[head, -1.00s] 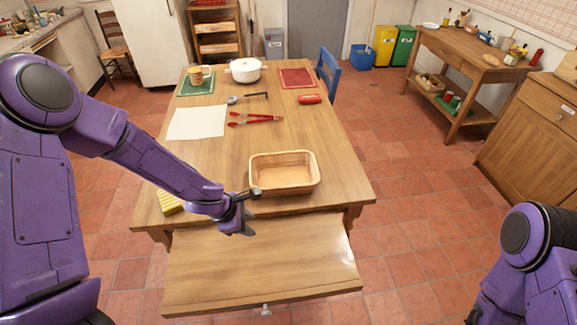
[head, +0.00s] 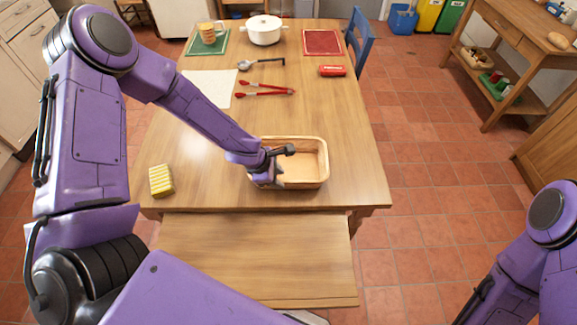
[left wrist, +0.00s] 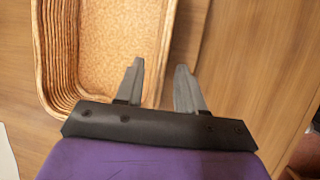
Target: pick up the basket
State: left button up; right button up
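The basket (head: 318,164) is a shallow, light-brown woven rectangle near the front edge of the wooden table. In the left wrist view the basket (left wrist: 58,60) fills the upper left, with its pale inner floor showing. My left gripper (head: 279,166) is at the basket's left part in the head view and hides some of it. In the left wrist view the left gripper (left wrist: 160,68) is open and empty, one finger over the inside and the other outside, with a rim between them. I cannot tell how far the fingers are above it. My right gripper is not in view; only its arm shows.
A yellow sponge (head: 161,181) lies left of the basket on the table (head: 215,185). Red tongs (head: 265,89), a ladle (head: 260,63), a red object (head: 332,70) and a white pot (head: 264,30) lie farther back. A wooden board (head: 255,260) juts out in front.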

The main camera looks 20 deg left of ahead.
aim_at(283, 181)
pick_arm(q)
jog(key=x, duration=0.5)
jog(key=shift+w+f, duration=0.2)
jog(key=shift+f, duration=0.1)
jog(key=shift+s+d+r, duration=0.1)
grip_shut()
